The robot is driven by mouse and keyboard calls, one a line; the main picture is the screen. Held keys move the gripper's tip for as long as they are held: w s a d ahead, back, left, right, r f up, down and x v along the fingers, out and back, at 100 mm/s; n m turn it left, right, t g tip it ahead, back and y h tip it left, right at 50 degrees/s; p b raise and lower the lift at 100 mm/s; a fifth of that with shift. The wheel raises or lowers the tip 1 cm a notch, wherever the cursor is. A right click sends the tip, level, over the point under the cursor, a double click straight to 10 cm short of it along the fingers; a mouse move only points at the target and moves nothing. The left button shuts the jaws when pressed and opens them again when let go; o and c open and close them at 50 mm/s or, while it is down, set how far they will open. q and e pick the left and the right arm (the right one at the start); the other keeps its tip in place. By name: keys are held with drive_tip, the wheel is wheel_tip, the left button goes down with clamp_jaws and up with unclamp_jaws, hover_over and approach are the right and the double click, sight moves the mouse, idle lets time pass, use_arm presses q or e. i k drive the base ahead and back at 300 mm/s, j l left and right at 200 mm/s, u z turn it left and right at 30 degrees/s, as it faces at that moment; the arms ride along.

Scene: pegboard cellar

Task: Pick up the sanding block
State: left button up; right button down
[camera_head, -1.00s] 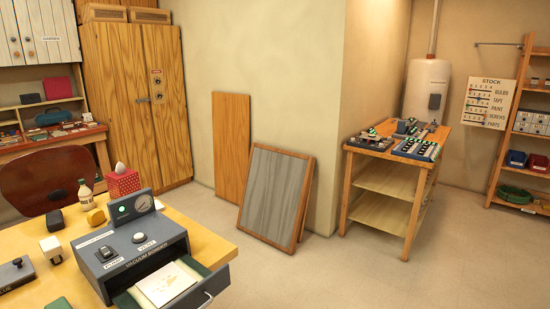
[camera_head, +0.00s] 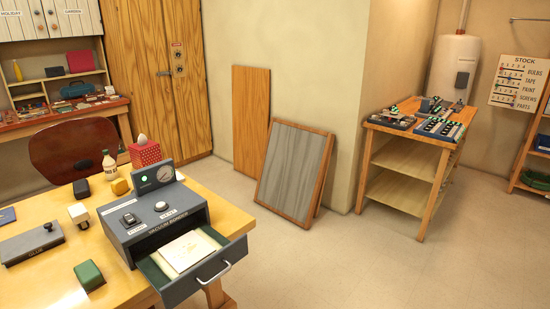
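No block in view is labelled as a sanding block, and I cannot tell for sure which one it is. Small blocks on the yellow table (camera_head: 40,285) include a dark green block (camera_head: 89,275) near the front, a yellow block (camera_head: 120,186), a dark block (camera_head: 81,188) and a white-and-dark block (camera_head: 78,215). A grey box labelled glue (camera_head: 32,243) lies at the left. Neither of my grippers is in view.
A vacuum bonder (camera_head: 155,220) stands on the table's right part, its drawer (camera_head: 205,272) pulled out with a pale piece (camera_head: 188,250) inside. A bottle (camera_head: 109,165) and a red box (camera_head: 145,153) stand behind. A chair (camera_head: 72,150) is beyond.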

sight(88, 275)
drive_tip(key=u, duration=1.45)
